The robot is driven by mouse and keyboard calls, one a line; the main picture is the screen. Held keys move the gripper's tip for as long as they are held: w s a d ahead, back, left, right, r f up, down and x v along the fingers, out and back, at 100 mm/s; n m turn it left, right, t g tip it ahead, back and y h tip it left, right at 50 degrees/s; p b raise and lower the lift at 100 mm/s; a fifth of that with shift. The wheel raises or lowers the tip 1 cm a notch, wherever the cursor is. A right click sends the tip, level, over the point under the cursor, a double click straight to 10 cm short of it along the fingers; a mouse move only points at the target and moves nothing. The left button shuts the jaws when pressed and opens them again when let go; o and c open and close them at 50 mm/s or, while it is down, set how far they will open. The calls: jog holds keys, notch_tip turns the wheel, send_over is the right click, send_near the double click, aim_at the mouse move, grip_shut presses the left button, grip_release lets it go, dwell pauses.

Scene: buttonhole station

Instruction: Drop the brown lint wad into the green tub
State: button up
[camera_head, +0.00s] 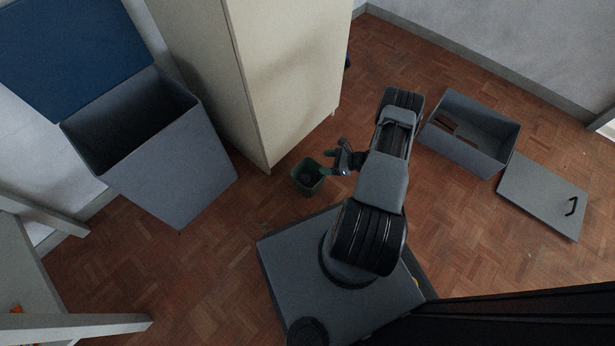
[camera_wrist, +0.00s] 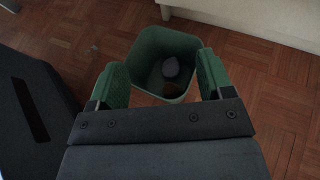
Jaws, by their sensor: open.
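The green tub (camera_head: 311,189) stands on the floor beside the cream cabinet. In the wrist view the tub (camera_wrist: 166,42) lies just beyond my fingers, and I look down into it. My gripper (camera_head: 327,163) is at the tub's right side in the head view. Its two green fingers are spread wide with nothing between them, as the wrist view (camera_wrist: 161,80) also shows. Inside the tub lies a grey rounded lump (camera_wrist: 171,68), with a dim brownish patch near it. I cannot tell whether that patch is the brown lint wad. No lint wad shows clearly elsewhere.
A cream cabinet (camera_head: 285,75) rises close behind the tub. A large grey bin (camera_head: 180,165) with a blue lid (camera_head: 75,50) stands left. A grey box (camera_head: 461,152) holds brown pieces; a flat grey lid (camera_head: 541,198) lies beside it. Floor in front of the tub is clear.

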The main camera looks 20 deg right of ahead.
jog(key=p+v, duration=0.1)
jog(key=v, duration=0.6)
jog(key=shift+s+d+p, duration=0.2)
jog(key=shift+d+p, duration=0.05)
jog(key=shift+p, duration=0.1)
jog(key=shift+r, duration=0.1)
jog(key=w+a+r+n+g+h+p, duration=0.1)
jog(key=a+r+n+g+p, duration=0.25)
jog(key=r, duration=0.95)
jog(key=w+a+r+n+g+p, duration=0.15)
jog(key=r+n+p, duration=0.45)
jog(key=r, duration=0.7)
jog(key=w+a+r+n+g+h+p, duration=0.1)
jog(key=w+a+r+n+g+p, duration=0.15)
jog(key=r+p, duration=0.75)
jog(key=s+a+r+n+t+h+p, duration=0.1)
jog(key=s+a+r+n+h+p, duration=0.2)
jog(key=r, duration=1.1)
jog(key=s+a+r+n+t+h+p, duration=0.1)
jog(key=s+a+r+n+p, duration=0.4)
jog(key=r, duration=0.8)
jog(key=s+a+r+n+t+h+p, duration=0.1)
jog(key=s+a+r+n+h+p, duration=0.3)
jog(key=r+p, duration=0.4)
notch_tip(320, 180, up, 7)
jog(key=shift+s+f+n+h, duration=0.1)
jog(key=shift+s+n+h, duration=0.2)
jog(key=shift+s+n, duration=0.5)
